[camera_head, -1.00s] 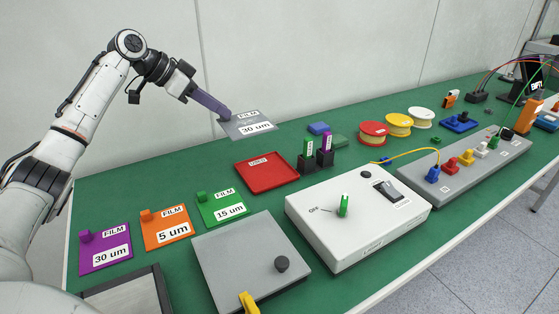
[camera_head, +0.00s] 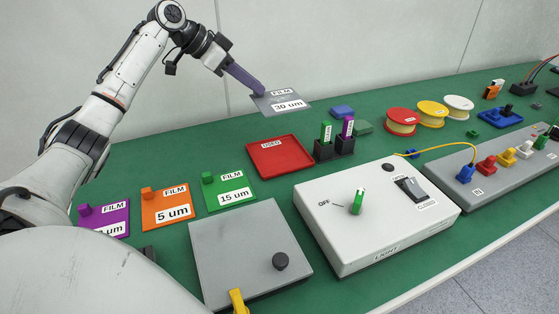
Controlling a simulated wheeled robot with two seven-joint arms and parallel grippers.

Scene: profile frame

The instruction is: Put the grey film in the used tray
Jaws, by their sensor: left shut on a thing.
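The grey film (camera_head: 281,102), labelled "FILM 30 um", is held in the air by my left gripper (camera_head: 257,90), which is shut on its left edge. The film is above the table, behind the used tray and a little to its right in the picture. The used tray (camera_head: 280,158) is a shallow red tray marked "USED" on the green table, and it looks empty. The film does not touch the tray. My right gripper is not in view.
Purple (camera_head: 104,218), orange (camera_head: 166,207) and green (camera_head: 229,192) film plates lie left of the tray. Black holders (camera_head: 334,147) with green and purple pieces stand right of it. A grey plate box (camera_head: 248,252) and a white switch box (camera_head: 376,214) are in front.

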